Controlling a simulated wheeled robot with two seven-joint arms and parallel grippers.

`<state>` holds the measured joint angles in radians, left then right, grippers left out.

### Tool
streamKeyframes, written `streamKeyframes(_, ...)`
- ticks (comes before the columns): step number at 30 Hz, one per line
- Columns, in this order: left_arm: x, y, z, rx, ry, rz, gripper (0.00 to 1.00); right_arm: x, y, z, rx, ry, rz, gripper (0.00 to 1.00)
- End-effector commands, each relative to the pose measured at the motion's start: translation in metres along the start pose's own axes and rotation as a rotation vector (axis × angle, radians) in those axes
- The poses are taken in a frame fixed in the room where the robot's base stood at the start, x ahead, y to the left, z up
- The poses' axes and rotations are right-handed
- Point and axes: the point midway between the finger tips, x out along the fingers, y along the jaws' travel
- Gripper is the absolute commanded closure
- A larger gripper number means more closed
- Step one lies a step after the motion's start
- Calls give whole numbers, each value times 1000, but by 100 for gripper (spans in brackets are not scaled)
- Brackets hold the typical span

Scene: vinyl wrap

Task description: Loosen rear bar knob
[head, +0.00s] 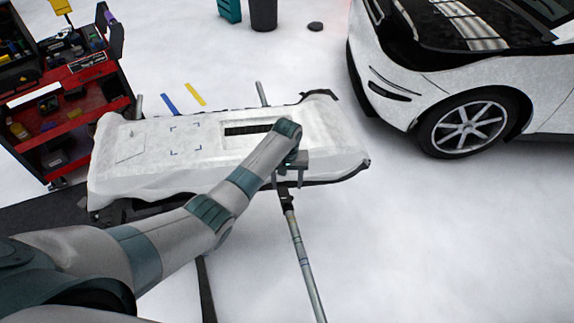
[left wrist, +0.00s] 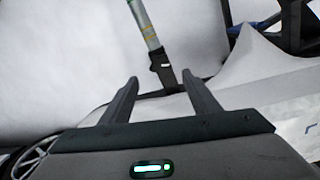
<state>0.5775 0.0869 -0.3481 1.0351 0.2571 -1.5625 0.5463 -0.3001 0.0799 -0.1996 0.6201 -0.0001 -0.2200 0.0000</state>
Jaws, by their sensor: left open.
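A grey metal bar (head: 303,255) runs from the bumper stand toward the front of the head view. A black clamp fitting (head: 288,201) sits on its upper end; its knob is too small to tell apart. In the left wrist view the bar (left wrist: 144,22) comes in from the top, with the black fitting (left wrist: 161,64) at its end. My left gripper (head: 289,183) is open and empty above the bumper's edge, close to the fitting. In the left wrist view the fitting appears between and beyond the open fingers (left wrist: 160,84); no contact shows. My right gripper is out of view.
A white-wrapped bumper (head: 205,180) lies on the stand, partly under my left arm. A red tool cart (head: 95,75) stands at the left and a white car (head: 440,85) at the upper right. A dark bin (head: 263,15) stands behind. The floor at lower right is clear.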

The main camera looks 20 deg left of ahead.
Motion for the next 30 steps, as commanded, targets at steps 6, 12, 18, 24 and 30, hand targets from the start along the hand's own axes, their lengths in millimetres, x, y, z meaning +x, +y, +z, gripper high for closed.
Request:
streamKeyframes(6, -37, 0, -1, 1, 5, 1, 44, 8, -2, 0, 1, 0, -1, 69)
streamKeyframes(12, -69, 0, -1, 0, 2, 1, 44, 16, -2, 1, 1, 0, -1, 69)
streamKeyframes(18, -88, 0, 0, 0, 1, 1, 44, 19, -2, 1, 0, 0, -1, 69)
streamKeyframes(24, -92, 0, 0, 0, 0, 0, 44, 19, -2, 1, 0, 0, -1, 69)
streamKeyframes(30, -92, 0, 0, 0, 0, 0, 44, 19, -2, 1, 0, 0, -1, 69)
